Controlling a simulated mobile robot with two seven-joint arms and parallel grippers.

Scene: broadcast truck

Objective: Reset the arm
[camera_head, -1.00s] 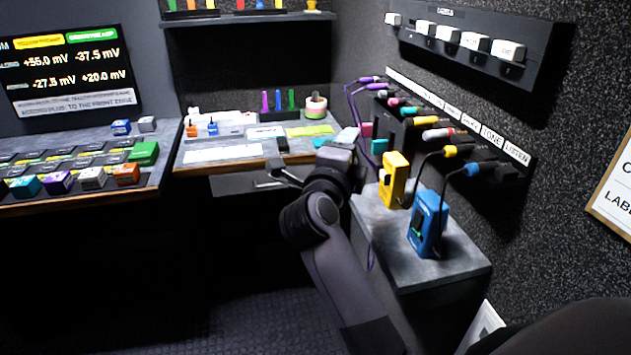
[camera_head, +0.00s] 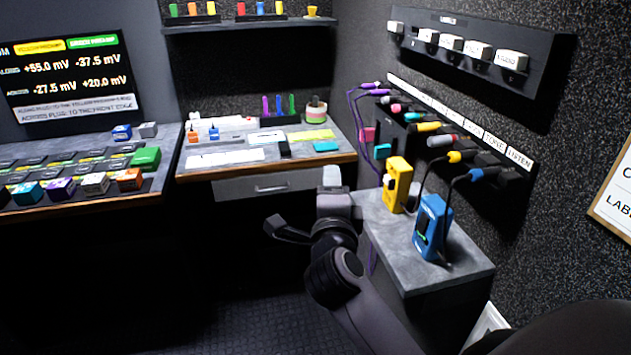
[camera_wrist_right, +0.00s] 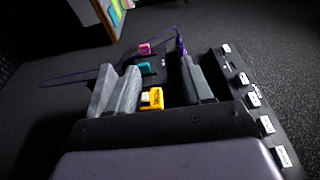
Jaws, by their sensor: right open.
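My right arm comes up from the bottom of the head view. Its gripper (camera_head: 333,178) is raised in front of the desk, left of the grey side counter (camera_head: 425,250). In the right wrist view the two fingers of my right gripper (camera_wrist_right: 160,88) stand apart with nothing held between them. Beyond them show a yellow box (camera_wrist_right: 152,99), a teal piece and a pink piece, all apart from the fingers. My left gripper is in neither current view.
A yellow box (camera_head: 396,184) and a blue box (camera_head: 432,228) with cables stand on the side counter. A labelled plug panel (camera_head: 460,125) runs along the right wall. The desk (camera_head: 265,172) with a drawer is behind. Open floor (camera_head: 240,320) lies to the left.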

